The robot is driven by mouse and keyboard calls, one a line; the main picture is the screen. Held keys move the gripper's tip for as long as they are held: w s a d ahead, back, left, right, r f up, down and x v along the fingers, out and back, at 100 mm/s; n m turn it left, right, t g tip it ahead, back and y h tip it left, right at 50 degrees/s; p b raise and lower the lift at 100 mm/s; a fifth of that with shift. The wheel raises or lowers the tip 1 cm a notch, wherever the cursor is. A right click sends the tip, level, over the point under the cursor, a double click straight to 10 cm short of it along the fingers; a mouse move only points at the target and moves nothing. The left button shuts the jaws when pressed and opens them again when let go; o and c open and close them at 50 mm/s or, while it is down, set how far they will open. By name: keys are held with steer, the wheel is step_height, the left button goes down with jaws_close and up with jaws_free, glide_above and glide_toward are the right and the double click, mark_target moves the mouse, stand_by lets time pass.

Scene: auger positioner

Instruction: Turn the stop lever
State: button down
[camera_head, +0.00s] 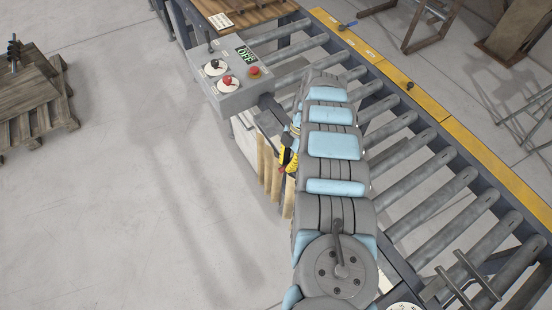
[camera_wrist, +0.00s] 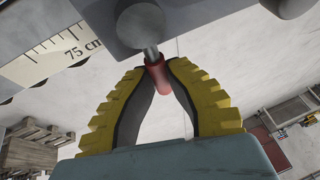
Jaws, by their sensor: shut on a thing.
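The stop lever shows in the wrist view as a metal rod with a red grip (camera_wrist: 157,76), coming down from a grey metal part (camera_wrist: 190,28). My gripper (camera_wrist: 158,68) has its two yellow ribbed fingers closed around the red grip near their tips. In the head view my gripper (camera_head: 288,158) is beside the conveyor's near edge, just below the control box. A little red shows by the fingers there, but I cannot tell if it is the lever. My arm hides most of that spot.
The grey control box (camera_head: 228,75) carries two dials, a red button and a display reading OFF. The roller conveyor (camera_head: 410,165) runs behind my arm. A ruler plate (camera_wrist: 50,50) marked 75 cm is beside the lever. Wooden pallets (camera_head: 38,105) stand far left; floor between is clear.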

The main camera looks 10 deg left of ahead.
steer(key=shift+s+d+n, duration=0.1)
steer(key=shift+s+n, duration=0.05)
steer(key=shift+n, duration=0.15)
steer(key=shift+f, duration=0.1)
steer(key=c, duration=1)
jaws_free()
steer(key=shift+v, duration=3.75)
